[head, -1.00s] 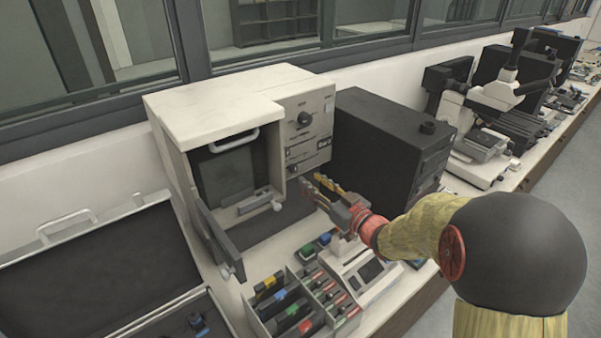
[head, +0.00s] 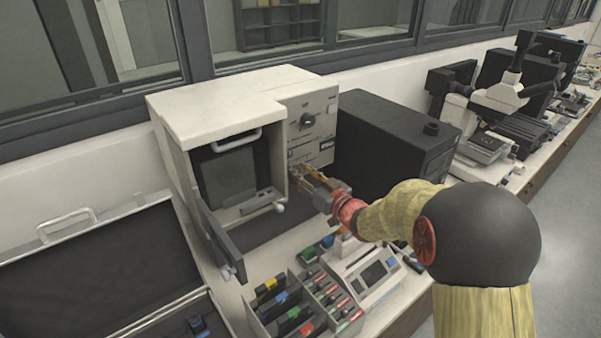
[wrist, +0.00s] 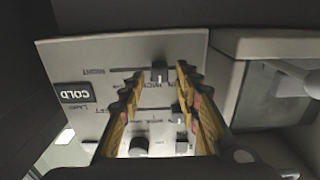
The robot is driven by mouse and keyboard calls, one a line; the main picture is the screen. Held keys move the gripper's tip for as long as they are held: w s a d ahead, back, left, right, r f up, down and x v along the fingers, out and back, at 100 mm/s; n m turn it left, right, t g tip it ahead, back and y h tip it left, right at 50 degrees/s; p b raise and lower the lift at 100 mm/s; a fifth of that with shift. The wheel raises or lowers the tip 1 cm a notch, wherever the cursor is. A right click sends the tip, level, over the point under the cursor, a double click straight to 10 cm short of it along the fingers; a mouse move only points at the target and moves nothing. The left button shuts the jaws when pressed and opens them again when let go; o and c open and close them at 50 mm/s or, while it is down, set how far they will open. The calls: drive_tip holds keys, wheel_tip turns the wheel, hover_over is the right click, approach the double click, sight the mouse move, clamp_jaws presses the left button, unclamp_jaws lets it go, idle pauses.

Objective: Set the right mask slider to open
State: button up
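The mounting press's control panel (head: 311,130) faces my gripper (head: 299,174), which is at the panel's lower part in the head view. In the wrist view the panel (wrist: 75,55) appears upside down. A slot with small lettering, seemingly RIGHT, runs across it, and its slider knob (wrist: 159,72) is at the slot's right-hand end in this view. A second slider knob (wrist: 177,108) sits on the slot below. My gripper (wrist: 157,80) is open, its yellow, dark-tipped fingers on either side of the upper knob. I cannot tell whether a finger touches it.
The press's open chamber (wrist: 285,85) is right of the panel in the wrist view. A black cabinet (head: 395,135) stands close beside the press. A sorting box (head: 262,318) and a small scale-like device (head: 366,280) are on the bench below my arm.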

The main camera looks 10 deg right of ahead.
clamp_jaws()
idle(0.7)
